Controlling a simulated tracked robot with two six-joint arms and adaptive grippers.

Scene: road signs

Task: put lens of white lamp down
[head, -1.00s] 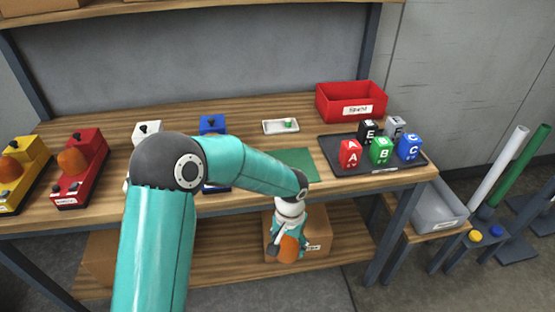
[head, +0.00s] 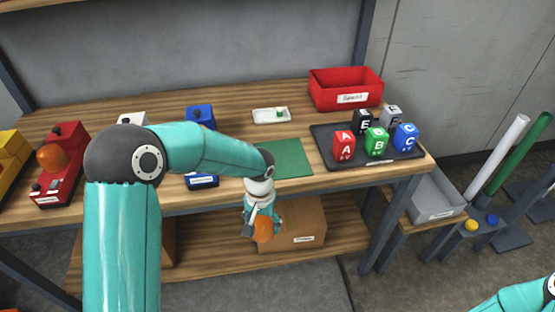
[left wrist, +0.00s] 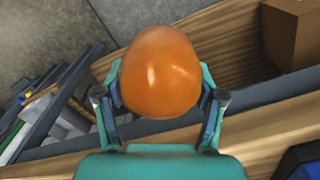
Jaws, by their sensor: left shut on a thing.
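My left gripper (head: 262,224) is shut on an orange dome lens (head: 263,230), in front of the bench's front edge. In the left wrist view the lens (left wrist: 160,72) sits between the two fingers. The white lamp (head: 132,118) stands at the back left of the bench, mostly hidden behind my left arm; I cannot see its top clearly. A green mat (head: 285,158) lies bare on the bench top, beyond the gripper. Part of my right arm shows at the bottom right; its gripper is out of view.
A red lamp with an orange lens (head: 58,165), a yellow lamp (head: 12,160) and a blue lamp (head: 200,115) stand on the bench. A dark tray (head: 325,140) holds several lettered blocks. A white tray (head: 260,117) and a red bin (head: 345,90) stand behind.

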